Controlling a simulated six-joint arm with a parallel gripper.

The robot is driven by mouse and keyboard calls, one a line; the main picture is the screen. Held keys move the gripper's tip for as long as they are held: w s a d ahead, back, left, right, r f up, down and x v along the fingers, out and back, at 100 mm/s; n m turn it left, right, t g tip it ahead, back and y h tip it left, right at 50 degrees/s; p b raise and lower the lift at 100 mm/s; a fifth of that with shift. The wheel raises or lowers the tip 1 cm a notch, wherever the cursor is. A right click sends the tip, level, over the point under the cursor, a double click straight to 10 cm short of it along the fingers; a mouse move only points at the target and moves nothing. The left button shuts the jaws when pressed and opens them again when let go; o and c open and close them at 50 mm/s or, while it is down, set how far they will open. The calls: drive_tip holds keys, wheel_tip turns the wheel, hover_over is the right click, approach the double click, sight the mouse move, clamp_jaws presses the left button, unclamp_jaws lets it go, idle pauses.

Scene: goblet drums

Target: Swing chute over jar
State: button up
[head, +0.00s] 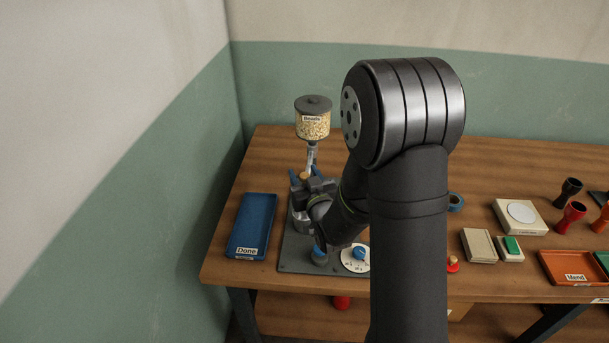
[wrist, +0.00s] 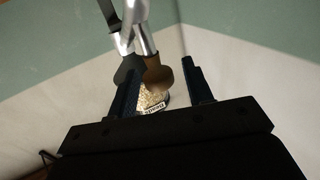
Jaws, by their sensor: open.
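The bead hopper (head: 313,122), labelled Beads, stands at the back left of the bench. A silver chute tube (head: 312,156) comes down below it. A brown knob (head: 304,176) is at the tube's lower end. My gripper (head: 307,174) is open at this knob. In the wrist view, the fingers of my gripper (wrist: 160,64) stand apart on either side of the brown knob (wrist: 158,77), with the silver tube (wrist: 143,40) above it and the hopper (wrist: 152,98) behind. I cannot tell whether a finger touches the knob. I cannot make out a jar; my arm hides part of the station.
A blue Done tray (head: 253,223) lies left of the grey base plate (head: 290,258). A white dial with a blue knob (head: 358,255) is at the plate's front right. Boxes, small drums and a Mend tray (head: 570,270) fill the right side. Walls stand behind and left.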

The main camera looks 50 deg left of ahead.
clamp_jaws()
drive_tip(key=shift+w+d, duration=0.1)
drive_tip(key=shift+w, duration=0.05)
drive_tip(key=w+d+n+g, duration=0.4)
drive_tip(key=w+n+g, duration=0.6)
drive_tip(key=g, duration=0.5)
drive_tip(key=shift+w+d+h, duration=0.2)
drive_tip(key=shift+d+h, duration=0.15)
drive_tip(key=shift+h, duration=0.05)
drive_tip(key=shift+w, duration=0.1)
unclamp_jaws()
